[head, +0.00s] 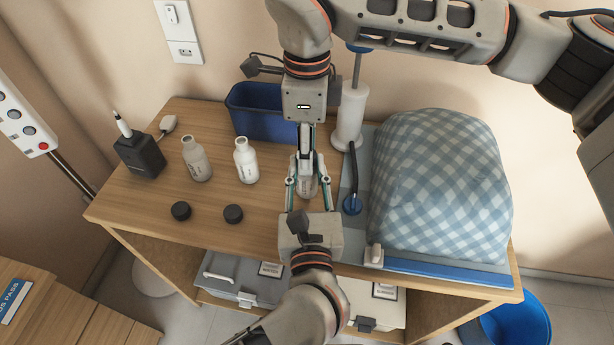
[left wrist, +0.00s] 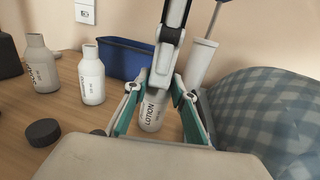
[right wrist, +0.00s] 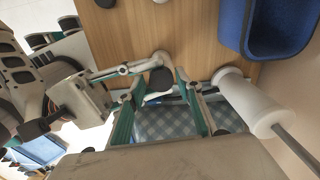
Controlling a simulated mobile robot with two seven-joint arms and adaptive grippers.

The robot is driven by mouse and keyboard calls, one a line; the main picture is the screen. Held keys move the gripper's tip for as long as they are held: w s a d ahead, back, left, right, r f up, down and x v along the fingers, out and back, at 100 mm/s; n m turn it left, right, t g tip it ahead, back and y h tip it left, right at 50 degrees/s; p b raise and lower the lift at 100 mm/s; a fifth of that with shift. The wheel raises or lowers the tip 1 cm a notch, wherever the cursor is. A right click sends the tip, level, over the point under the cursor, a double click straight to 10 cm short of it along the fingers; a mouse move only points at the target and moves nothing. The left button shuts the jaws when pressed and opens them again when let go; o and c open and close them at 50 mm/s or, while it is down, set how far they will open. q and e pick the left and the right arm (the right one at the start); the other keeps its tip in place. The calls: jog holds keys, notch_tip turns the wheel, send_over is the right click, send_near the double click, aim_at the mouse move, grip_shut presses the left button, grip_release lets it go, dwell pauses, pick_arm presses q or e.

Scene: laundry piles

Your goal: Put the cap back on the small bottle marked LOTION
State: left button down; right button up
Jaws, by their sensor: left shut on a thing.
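The small white LOTION bottle (left wrist: 153,108) stands upright on the table, with its label showing in the left wrist view. My left gripper (head: 307,190) is shut on it from the front. My right gripper (right wrist: 160,82) points down from above, its fingers on either side of a black cap (right wrist: 160,79) at the bottle's top. I cannot tell whether these fingers touch the cap or whether it is seated, since the fingers hide the bottle's neck in the head view. Two other black caps (head: 181,211) (head: 233,214) lie on the table to the left.
Two uncapped white bottles (head: 197,159) (head: 246,161) stand left of the grippers. A checked cloth bundle (head: 440,185) fills the right side.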

dwell(0.3)
jog(key=shift+r, duration=2.15)
jog(key=shift+c, duration=0.3)
jog(key=shift+r+n, duration=1.6)
jog(key=shift+r, duration=0.15)
jog(key=shift+f, duration=4)
